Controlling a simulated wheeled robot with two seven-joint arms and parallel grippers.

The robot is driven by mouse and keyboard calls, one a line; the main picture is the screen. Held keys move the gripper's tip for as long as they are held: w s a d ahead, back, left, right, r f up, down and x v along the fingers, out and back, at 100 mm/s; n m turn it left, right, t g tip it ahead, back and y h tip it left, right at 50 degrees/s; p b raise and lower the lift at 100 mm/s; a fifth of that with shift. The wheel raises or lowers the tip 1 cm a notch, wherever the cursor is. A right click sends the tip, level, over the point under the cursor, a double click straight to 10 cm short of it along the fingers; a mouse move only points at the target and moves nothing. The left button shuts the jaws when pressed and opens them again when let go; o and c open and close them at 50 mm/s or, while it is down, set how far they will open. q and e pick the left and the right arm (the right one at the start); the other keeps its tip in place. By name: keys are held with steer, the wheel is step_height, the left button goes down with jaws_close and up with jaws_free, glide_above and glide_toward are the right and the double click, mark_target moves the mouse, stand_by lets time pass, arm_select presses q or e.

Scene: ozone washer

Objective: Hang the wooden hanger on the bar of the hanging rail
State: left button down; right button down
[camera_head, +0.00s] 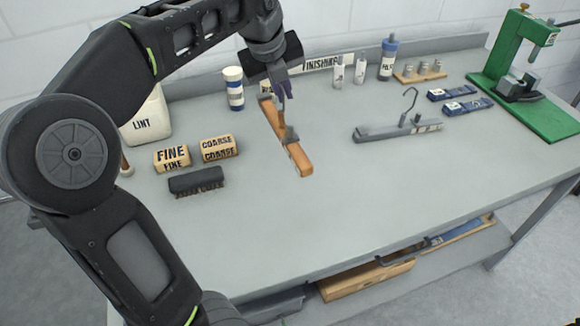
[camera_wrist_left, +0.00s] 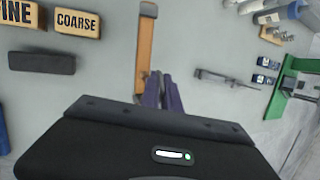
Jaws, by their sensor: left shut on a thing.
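The wooden hanger (camera_head: 292,150) is an orange-brown bar with a metal clip, seen over the left-centre of the grey table. My left gripper (camera_head: 285,92) reaches down from above and is shut on the hanger near its middle; the exact grip is partly hidden. In the left wrist view, the hanger (camera_wrist_left: 146,45) extends up from between the purple fingers (camera_wrist_left: 162,88). I cannot tell whether the bar touches the table. No hanging rail shows in either view. My right gripper is not in view.
A grey clip hanger (camera_head: 385,132) lies to the right. FINE (camera_head: 173,157) and COARSE (camera_head: 219,148) blocks and a dark brush (camera_head: 196,181) lie left. Bottles (camera_head: 388,58) stand at the back; a green press (camera_head: 520,75) stands far right. The front of the table is clear.

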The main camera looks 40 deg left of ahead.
arm_select(q)
steer(key=shift+w+d+r+m, duration=0.15)
steer(key=shift+d+r, duration=0.1)
steer(key=shift+d, duration=0.35)
steer(key=shift+w+d+r+m, duration=0.15)
steer(key=shift+d+r, duration=0.1)
steer(key=shift+d, duration=0.35)
steer(key=shift+f, duration=0.15)
step_height(320, 180, down, 6)
steer(key=shift+f, duration=0.1)
steer(key=shift+f, duration=1.8)
